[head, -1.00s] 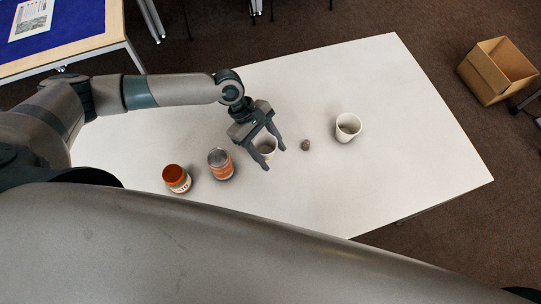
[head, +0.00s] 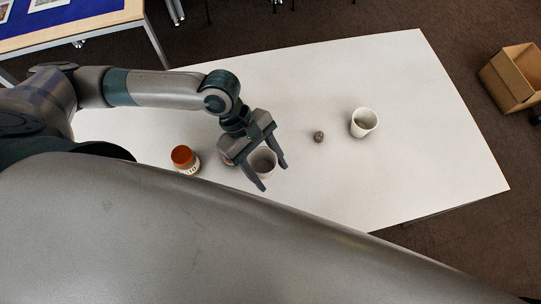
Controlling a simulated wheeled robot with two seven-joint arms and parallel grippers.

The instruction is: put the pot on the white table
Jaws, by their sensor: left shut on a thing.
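A small white pot (head: 263,165), open at the top, is between the two fingers of my left gripper (head: 274,175). The gripper is shut on it, and the fingers hide part of its sides. It is over the near-middle part of the white table (head: 410,180); I cannot tell whether its base touches the top. A second white pot or cup (head: 364,124) stands upright further right on the table. My right gripper is not in view.
A small brown round object (head: 319,137) lies between the two white vessels. A cardboard box (head: 512,80) is on the floor. The table's right part is clear.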

